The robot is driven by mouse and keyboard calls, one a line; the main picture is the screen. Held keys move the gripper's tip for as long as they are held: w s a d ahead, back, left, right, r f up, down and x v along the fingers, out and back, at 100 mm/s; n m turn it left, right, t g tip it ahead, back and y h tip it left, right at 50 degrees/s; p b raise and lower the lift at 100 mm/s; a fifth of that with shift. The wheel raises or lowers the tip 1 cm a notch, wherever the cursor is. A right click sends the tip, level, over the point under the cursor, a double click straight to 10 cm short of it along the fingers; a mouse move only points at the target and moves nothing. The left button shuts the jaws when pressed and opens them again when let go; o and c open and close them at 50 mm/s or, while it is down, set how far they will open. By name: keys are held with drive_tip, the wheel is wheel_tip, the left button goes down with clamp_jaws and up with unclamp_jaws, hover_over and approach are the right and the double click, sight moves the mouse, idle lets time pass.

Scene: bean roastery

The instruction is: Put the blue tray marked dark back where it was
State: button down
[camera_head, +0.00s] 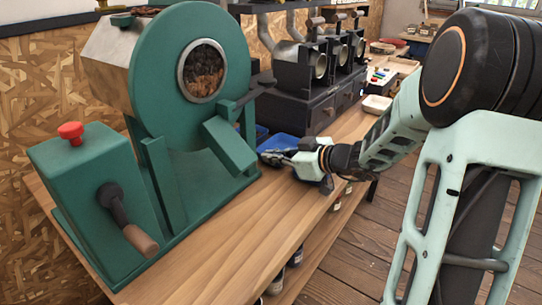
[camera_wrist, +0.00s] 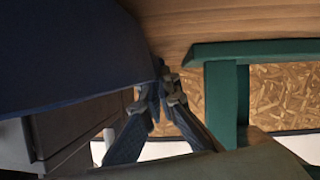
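A blue tray (camera_head: 277,142) is at my gripper, beside the green roaster's chute and near the right edge of the wooden bench. Part of it is hidden behind my gripper (camera_head: 292,157), and a blue corner shows below the gripper. In the wrist view the tray is a large dark blue surface (camera_wrist: 75,50) at the upper left. My gripper's fingertips (camera_wrist: 163,88) come together at its edge and look shut on it. I cannot read any mark on the tray. Another blue patch (camera_head: 261,131), perhaps a second tray, shows behind the chute.
The green roaster (camera_head: 190,115) with its control box (camera_head: 90,180) fills the bench's left side. Black sample roasters (camera_head: 310,85) stand behind. A small pale tray (camera_head: 377,104) lies farther right. The front of the bench (camera_head: 215,240) is clear; jars stand below.

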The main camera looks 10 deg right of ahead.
drive_tip(key=shift+f+b, duration=0.3)
drive_tip(key=shift+b, duration=0.1)
drive_tip(key=c, duration=2.2)
unclamp_jaws()
drive_tip(key=shift+r, duration=0.1)
drive_tip(key=shift+o, duration=0.2)
drive_tip(key=shift+r+p, duration=0.15)
drive_tip(key=shift+p, duration=0.25)
drive_tip(key=shift+s+d+r, duration=0.15)
drive_tip(key=shift+s, duration=0.05)
drive_tip(key=p+v, duration=0.1)
drive_tip(key=v, duration=1)
drive_tip(key=shift+s+d, duration=0.15)
drive_tip(key=shift+s, duration=0.05)
